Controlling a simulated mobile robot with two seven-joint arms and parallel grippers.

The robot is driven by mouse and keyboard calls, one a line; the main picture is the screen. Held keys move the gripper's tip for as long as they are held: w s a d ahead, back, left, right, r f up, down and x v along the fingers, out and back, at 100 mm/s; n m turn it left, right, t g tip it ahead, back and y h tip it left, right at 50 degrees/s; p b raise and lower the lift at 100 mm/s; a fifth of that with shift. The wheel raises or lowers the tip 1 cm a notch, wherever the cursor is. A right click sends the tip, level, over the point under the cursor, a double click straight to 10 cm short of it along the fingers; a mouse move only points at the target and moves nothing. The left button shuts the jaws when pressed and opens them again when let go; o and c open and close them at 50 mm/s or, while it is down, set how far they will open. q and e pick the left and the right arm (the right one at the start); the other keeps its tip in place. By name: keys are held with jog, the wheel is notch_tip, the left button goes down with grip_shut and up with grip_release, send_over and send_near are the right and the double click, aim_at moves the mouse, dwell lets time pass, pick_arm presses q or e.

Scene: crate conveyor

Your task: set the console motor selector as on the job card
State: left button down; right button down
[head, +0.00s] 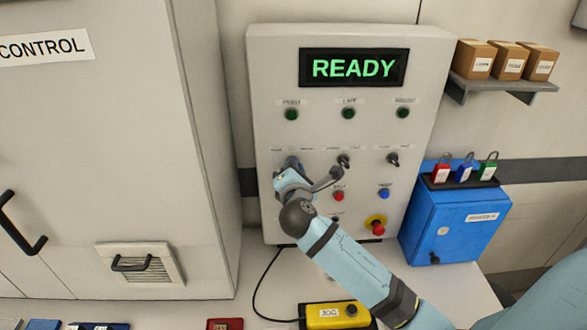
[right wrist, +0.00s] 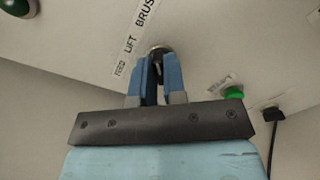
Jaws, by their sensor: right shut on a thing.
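The grey console (head: 425,75) stands on the wall, its display (head: 353,68) reading READY in green. My right gripper (head: 290,164) is at the leftmost selector position of the console's middle row and hides it in the head view. In the right wrist view, my right gripper (right wrist: 160,68) has its blue fingers shut on a small selector knob (right wrist: 158,48), mostly hidden between them. A label strip beside the knob reads FEED, LIFT, BRUSH (right wrist: 136,38). The pointer's direction cannot be made out. My left gripper is not in view. I cannot make out a job card.
Two dark selectors (head: 343,161) (head: 392,159) sit to the right. Below are a red button (head: 338,195), a blue button (head: 384,193) and a red emergency stop (head: 377,228). A blue box (head: 450,225) with padlocks stands right; a yellow box (head: 335,316) lies in front.

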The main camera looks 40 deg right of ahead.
jog(key=c, duration=1.2)
grip_release()
jog(key=b+v, duration=0.1)
jog(key=v, duration=1.3)
jog(key=shift+d, duration=0.1)
